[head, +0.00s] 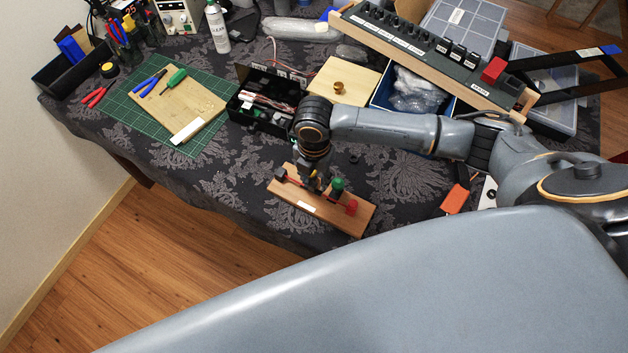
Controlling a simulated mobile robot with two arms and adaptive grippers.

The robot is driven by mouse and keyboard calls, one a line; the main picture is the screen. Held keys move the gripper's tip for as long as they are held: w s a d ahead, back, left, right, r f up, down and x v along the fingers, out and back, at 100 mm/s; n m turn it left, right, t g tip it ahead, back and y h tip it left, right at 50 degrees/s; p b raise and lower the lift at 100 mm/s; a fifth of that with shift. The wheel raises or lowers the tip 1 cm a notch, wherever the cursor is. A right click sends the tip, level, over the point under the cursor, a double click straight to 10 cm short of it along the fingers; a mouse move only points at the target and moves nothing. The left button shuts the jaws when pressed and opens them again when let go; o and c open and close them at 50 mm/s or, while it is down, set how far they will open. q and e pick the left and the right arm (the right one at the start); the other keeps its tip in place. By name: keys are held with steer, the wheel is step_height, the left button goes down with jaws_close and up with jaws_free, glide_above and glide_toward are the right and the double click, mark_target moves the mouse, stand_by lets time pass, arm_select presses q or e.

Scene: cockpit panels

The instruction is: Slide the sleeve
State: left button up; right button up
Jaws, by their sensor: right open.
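A wooden board (305,207) lies near the front edge of the cloth-covered table. My right gripper (314,184) points down at the middle of the board, just left of the green knob. It is open. The sleeve cannot be clearly told apart; my gripper and wrist hide part of the bar. My left gripper is not in view.
Behind the board stand an open black box (258,118) with wires and a light wooden box (348,78) with a brass knob. A long switch panel (420,45) lies at back right. A green cutting mat (130,92) with tools is at left. An orange piece (455,199) lies right of the board.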

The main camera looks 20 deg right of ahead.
mark_target(314, 184)
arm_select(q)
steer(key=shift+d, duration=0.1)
arm_select(e)
step_height(314, 184, up, 9)
steer(key=shift+f, duration=0.15)
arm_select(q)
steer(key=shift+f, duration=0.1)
arm_select(e)
steer(key=shift+f, duration=0.1)
